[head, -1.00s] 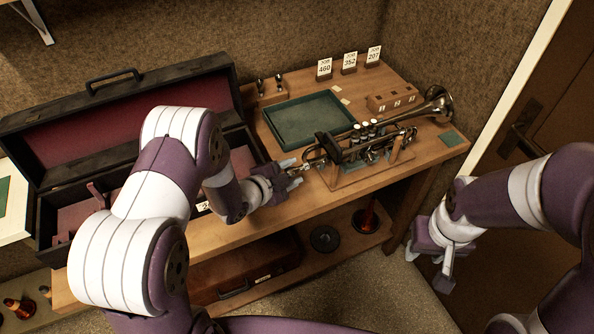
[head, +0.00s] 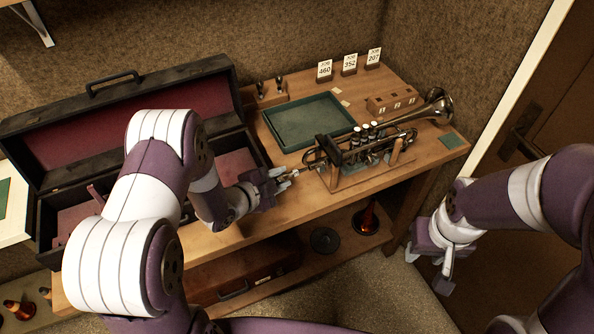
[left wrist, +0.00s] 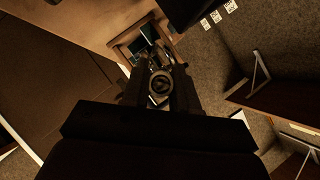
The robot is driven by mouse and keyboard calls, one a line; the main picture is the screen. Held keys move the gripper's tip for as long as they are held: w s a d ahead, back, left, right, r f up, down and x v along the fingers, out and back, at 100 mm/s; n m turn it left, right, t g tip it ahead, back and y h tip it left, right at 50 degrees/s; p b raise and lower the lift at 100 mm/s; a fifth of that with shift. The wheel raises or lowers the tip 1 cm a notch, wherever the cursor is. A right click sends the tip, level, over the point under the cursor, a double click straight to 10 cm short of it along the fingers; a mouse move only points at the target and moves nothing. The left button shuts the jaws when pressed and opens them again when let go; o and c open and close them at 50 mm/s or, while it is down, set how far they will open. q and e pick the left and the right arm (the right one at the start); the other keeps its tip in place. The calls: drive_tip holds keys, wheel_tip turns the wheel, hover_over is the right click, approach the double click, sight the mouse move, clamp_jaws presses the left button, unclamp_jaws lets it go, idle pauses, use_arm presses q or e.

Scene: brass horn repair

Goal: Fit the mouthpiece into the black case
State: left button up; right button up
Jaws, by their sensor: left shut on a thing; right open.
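The black case (head: 43,222) stands open at the left in the head view, its red-lined lid (head: 150,108) tipped back. My left arm hides part of its inside. My left gripper (head: 283,180) is shut on the mouthpiece (left wrist: 160,86), whose round rim shows between the fingers in the left wrist view. In the head view the gripper is just left of the trumpet (head: 372,143), which lies in a wooden stand. I cannot tell whether the mouthpiece still touches the trumpet's pipe. My right gripper (head: 436,270) is open and empty, low in front of the bench's right end.
A green tray (head: 310,145) lies behind the trumpet on the wooden bench (head: 240,240). Number cards (head: 325,69) stand at the back, with a wooden block (head: 391,102) nearer the trumpet bell. A brown case (head: 245,272) lies on the lower shelf. A door (head: 545,110) is at the right.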

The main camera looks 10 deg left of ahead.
use_arm(q)
drive_tip(key=shift+s+a, duration=0.2)
drive_tip(key=shift+a, duration=0.1)
drive_tip(key=shift+s, duration=0.1)
drive_tip(key=s+a+p, duration=0.1)
drive_tip(key=s+a, duration=0.4)
drive_tip(key=s, duration=0.3)
wheel_tip(320, 180, up, 6)
drive_tip(key=p, duration=0.5)
drive_tip(key=shift+w+d, duration=0.2)
drive_tip(key=shift+d, duration=0.05)
